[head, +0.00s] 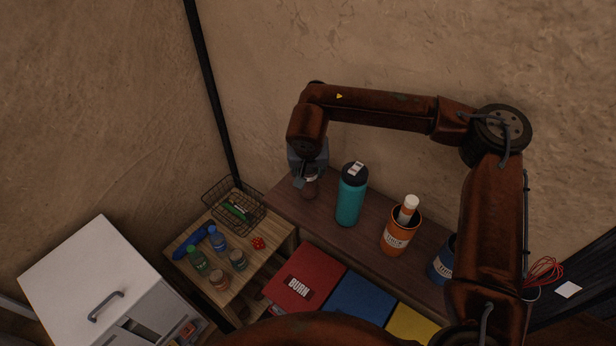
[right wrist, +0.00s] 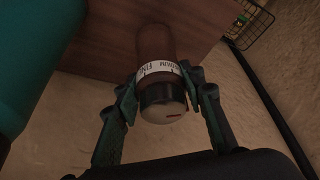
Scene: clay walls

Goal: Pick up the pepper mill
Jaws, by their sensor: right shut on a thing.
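The pepper mill (head: 310,190) is at the left end of the dark wooden shelf top, mostly covered from above by my right gripper (head: 309,177). In the right wrist view the pepper mill (right wrist: 155,50) has a brown body, a white lettered band and a dark collar with a pale top. The fingers of my right gripper (right wrist: 166,93) are shut on it, one on each side near the band. I cannot tell whether its base touches the wood. My left gripper is not in view.
A teal bottle (head: 351,200) stands just right of the mill. An orange container (head: 398,238) and a blue one (head: 441,262) stand farther right. A wire basket (head: 233,205) and several small bottles and jars stand on the lower wooden table (head: 259,222) at left.

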